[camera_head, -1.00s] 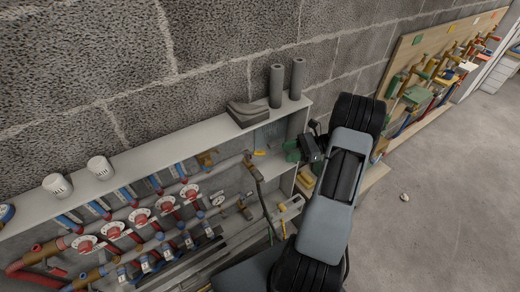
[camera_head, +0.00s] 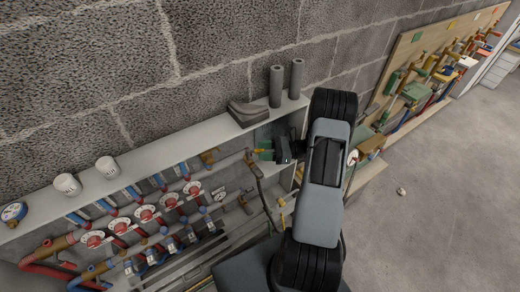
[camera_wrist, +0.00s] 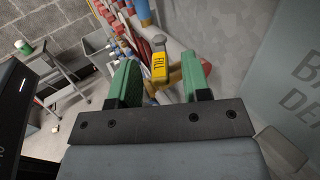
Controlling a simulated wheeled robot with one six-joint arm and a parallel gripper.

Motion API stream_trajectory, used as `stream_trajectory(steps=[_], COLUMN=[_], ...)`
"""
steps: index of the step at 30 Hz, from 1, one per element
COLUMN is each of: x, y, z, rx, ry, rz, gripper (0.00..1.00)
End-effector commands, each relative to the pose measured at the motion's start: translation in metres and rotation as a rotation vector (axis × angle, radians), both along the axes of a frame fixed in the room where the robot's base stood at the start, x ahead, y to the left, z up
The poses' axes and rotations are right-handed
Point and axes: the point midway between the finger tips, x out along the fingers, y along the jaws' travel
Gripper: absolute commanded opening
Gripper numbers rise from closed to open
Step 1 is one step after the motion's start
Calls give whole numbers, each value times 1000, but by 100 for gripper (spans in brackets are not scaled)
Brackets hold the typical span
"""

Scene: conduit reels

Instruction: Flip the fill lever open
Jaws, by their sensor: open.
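The fill lever (camera_wrist: 160,63) is a short yellow handle marked FILL, on a brass-coloured valve at the end of the manifold pipes. In the wrist view it stands ahead of and between the two green fingers of my gripper (camera_wrist: 160,76). The fingers are open, with a gap visible on both sides of the lever; I see no contact. In the head view my gripper (camera_head: 270,145) is in the cabinet's right end, near the small yellow handle (camera_head: 262,150). My arm and gripper hide part of that area.
The manifold (camera_head: 145,214), with red knobs and blue fittings, fills the cabinet left of my gripper. White cups (camera_head: 67,184) and grey rolls (camera_head: 276,86) stand on the cabinet's top ledge (camera_head: 190,133). A tool board (camera_head: 440,60) leans at the right. The floor (camera_head: 440,190) is mostly clear.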

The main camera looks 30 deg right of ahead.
Motion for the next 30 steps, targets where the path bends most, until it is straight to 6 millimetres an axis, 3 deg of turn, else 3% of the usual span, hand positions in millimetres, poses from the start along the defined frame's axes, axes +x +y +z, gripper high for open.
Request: stream_trajectory(steps=[6,16,30], x=[5,6,6], y=[13,15,15], z=[0,0,0], rx=[-1,-1,-1], ry=[0,0,0], rz=[0,0,0], gripper=[44,44,0])
